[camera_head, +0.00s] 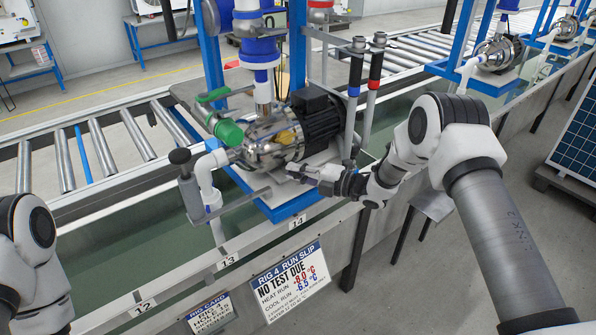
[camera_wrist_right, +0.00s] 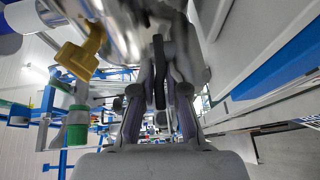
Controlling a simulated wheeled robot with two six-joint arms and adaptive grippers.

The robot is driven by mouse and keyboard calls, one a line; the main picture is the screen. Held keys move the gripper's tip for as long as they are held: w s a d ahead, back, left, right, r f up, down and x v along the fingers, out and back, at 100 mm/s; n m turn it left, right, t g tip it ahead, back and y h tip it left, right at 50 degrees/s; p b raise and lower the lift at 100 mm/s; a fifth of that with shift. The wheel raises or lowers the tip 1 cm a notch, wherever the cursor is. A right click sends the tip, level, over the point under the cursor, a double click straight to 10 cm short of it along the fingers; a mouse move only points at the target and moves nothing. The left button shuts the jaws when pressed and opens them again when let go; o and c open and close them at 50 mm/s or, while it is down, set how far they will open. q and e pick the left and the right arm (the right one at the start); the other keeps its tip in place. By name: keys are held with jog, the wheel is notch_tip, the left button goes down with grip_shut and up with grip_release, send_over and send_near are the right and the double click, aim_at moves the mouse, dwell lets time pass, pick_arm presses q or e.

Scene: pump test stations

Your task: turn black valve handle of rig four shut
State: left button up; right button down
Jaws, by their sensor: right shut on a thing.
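Rig four's pump (camera_head: 272,140) is a silver body with a black motor, standing on a blue-edged base (camera_head: 287,207). My right gripper (camera_head: 302,172) reaches in from the right, low at the pump's front side. In the right wrist view, its fingers (camera_wrist_right: 158,82) are closed on a narrow black handle (camera_wrist_right: 158,60) that stands between them. In the head view the fingers hide most of this handle, so its exact angle is hard to read. My left arm shows at the lower left, but its gripper is out of view.
A yellow part (camera_wrist_right: 82,52) is beside the fingers in the right wrist view. A green cap (camera_head: 229,132) and black-knobbed lever (camera_head: 180,157) are left of the pump. Upright red-banded and blue-banded hoses (camera_head: 375,75) stand behind the gripper. Signs, including a "RIG 4 RUN SLIP" (camera_head: 289,283), hang in front.

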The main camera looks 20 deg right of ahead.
jog(key=m+t+h, duration=0.1)
jog(key=a+m+t+h+b, duration=0.1)
jog(key=h, duration=0.1)
jog(key=shift+s+f+m, duration=0.1)
jog(key=shift+f+m, duration=0.05)
jog(key=shift+m, duration=0.15)
jog(key=m+t+h, duration=0.1)
jog(key=h, duration=0.1)
jog(key=a+m+t+h+b, duration=0.1)
jog(key=m+h, duration=0.1)
jog(key=h, duration=0.1)
jog(key=shift+m+t, duration=0.3)
jog(key=shift+t, duration=0.1)
jog(key=m+h, duration=0.1)
jog(key=h, duration=0.1)
jog(key=m+h+b, duration=0.1)
jog(key=shift+w+a+t+h, duration=0.2)
jog(key=shift+t+h, duration=0.1)
jog(key=shift+h, duration=0.1)
jog(key=shift+w+a+m+h+b, duration=0.15)
jog(key=shift+m+h+b, duration=0.1)
jog(key=shift+m+h, duration=0.55)
jog(key=shift+w+a+m+h+b, duration=0.1)
jog(key=shift+m+h+b, duration=0.15)
jog(key=shift+m+h, duration=0.55)
jog(key=shift+d+r+h, duration=0.1)
jog(key=shift+r+h, duration=0.1)
jog(key=shift+h, duration=0.4)
